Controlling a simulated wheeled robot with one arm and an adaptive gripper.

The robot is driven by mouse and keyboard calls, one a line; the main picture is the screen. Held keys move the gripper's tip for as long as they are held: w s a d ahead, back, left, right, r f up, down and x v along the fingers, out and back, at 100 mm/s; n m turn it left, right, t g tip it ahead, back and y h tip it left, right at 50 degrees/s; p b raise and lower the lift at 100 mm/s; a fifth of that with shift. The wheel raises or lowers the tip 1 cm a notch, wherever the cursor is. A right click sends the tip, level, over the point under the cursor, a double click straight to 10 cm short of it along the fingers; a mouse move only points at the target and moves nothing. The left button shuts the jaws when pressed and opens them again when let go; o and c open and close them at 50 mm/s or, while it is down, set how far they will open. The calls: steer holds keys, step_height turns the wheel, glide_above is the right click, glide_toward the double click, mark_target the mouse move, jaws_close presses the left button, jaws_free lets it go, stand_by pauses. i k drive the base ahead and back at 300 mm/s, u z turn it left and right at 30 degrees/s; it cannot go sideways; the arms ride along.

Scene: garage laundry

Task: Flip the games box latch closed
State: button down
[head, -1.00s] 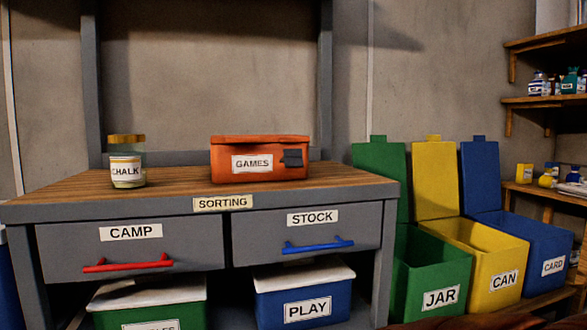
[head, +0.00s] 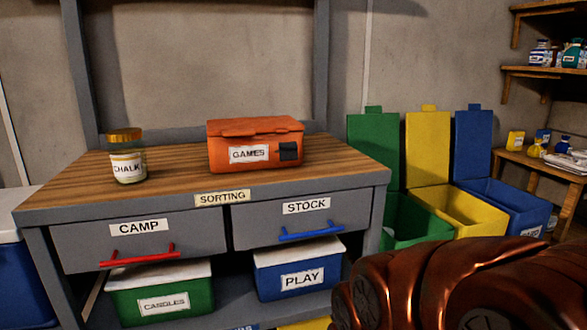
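The orange games box (head: 228,132) sits on the wooden top of the sorting bench, its lid down. A white GAMES label (head: 249,153) is on its front. The dark latch (head: 289,151) is on the front face, right of the label; whether it is fastened is too small to tell. A copper-coloured part of my arm fills the lower right of the head view, apart from the box. My gripper's fingers are not in view.
A chalk jar (head: 128,163) stands left on the bench top (head: 180,180). Below are the CAMP drawer (head: 85,240) and STOCK drawer (head: 260,229), both shut. Open-lidded green, yellow (head: 428,145) and blue bins stand at right. The bench top between jar and box is clear.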

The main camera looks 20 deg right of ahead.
mark_target(287, 152)
steer(key=z, duration=2.9)
steer(key=k, duration=1.4)
steer(key=u, duration=2.45)
